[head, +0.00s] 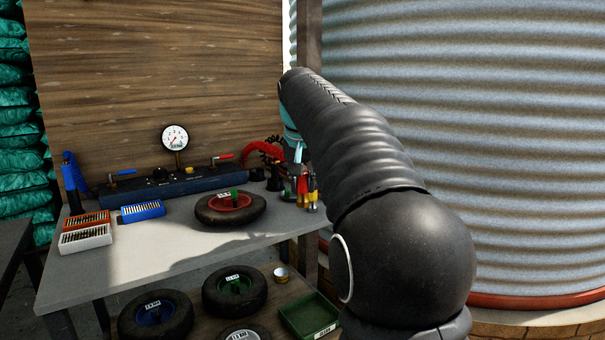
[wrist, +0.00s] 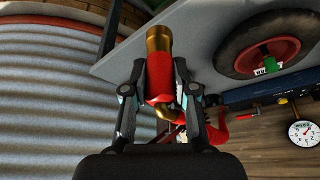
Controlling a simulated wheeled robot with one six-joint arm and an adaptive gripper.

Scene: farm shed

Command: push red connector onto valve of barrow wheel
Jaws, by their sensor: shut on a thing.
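My gripper (wrist: 160,88) is shut on the red connector (wrist: 159,88), a red cylinder with a brass end pointing away from the wrist. A red hose runs off behind it.
Other wheels (head: 235,291) and a green tray (head: 309,316) lie below. A corrugated tank (head: 460,130) stands right.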

